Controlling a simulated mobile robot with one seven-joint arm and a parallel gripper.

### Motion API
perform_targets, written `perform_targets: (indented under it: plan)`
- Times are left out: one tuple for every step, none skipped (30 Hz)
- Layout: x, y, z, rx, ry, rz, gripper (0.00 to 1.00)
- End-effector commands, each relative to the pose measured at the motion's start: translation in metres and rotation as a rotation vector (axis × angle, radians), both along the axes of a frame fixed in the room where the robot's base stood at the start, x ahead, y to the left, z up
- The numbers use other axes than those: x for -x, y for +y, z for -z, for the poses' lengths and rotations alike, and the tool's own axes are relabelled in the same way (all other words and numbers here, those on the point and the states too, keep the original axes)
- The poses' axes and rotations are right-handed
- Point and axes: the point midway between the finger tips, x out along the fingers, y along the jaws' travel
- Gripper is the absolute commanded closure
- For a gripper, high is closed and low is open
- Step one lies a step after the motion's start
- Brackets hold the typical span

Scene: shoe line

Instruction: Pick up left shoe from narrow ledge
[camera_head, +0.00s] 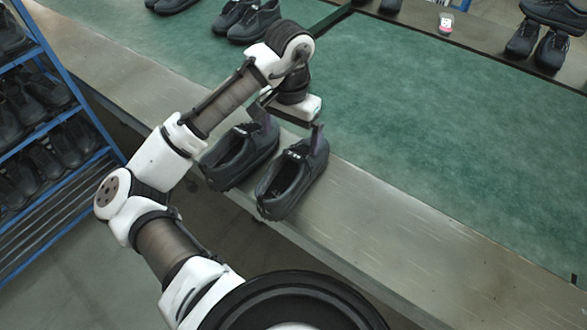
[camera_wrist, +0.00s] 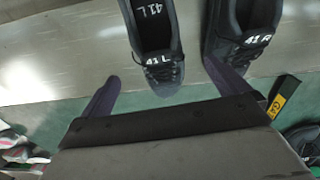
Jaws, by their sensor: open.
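The left shoe (camera_head: 293,180), black and marked 41 L, stands on the narrow grey metal ledge (camera_head: 385,217), the right-hand one of a pair in the head view. In the wrist view the left shoe (camera_wrist: 160,76) points its toe toward my gripper and lies between the lines of the two fingers. The right shoe (camera_head: 240,158), marked 41 R in the wrist view (camera_wrist: 238,50), stands close beside it. My gripper (camera_head: 292,124) is open and empty at the toe end. One finger is near the right shoe's toe; whether it touches is unclear.
The green belt (camera_head: 430,110) runs behind the ledge, with more black shoes (camera_head: 247,20) farther along. A blue rack (camera_head: 50,130) full of shoes stands at left. The ledge to the right of the pair is clear.

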Motion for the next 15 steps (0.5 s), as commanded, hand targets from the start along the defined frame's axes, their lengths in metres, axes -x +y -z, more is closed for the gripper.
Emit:
perform_targets:
  plan:
    - [0.001, -0.001, 0.011, 0.005, 0.003, 0.001, 0.0]
    - [0.001, -0.001, 0.016, 0.007, 0.003, 0.0, 0.0]
    - [0.001, -0.001, 0.025, 0.006, 0.001, -0.001, 0.0]
    - [0.001, -0.001, 0.031, 0.006, 0.001, 0.0, 0.0]
    - [0.001, -0.001, 0.037, 0.007, 0.0, 0.0, 0.0]
    - [0.001, -0.002, 0.044, 0.005, 0.001, 0.001, 0.0]
    - [0.0, -0.001, 0.048, 0.003, -0.002, 0.0, 0.0]
    - [0.0, -0.001, 0.052, 0.004, -0.002, -0.001, 0.0]
    - [0.0, -0.001, 0.057, 0.004, -0.002, -0.001, 0.0]
    - [0.0, -0.001, 0.06, 0.004, -0.003, -0.001, 0.0]
    - [0.0, -0.001, 0.063, 0.005, -0.004, 0.0, 0.0]
    - [0.0, -0.002, 0.066, 0.005, -0.004, 0.001, 0.0]
    - [0.0, -0.002, 0.067, 0.005, -0.004, 0.001, 0.0]
    - [0.0, -0.002, 0.068, 0.005, -0.004, 0.001, 0.0]
    - [0.0, -0.002, 0.07, 0.005, -0.004, 0.002, 0.0]
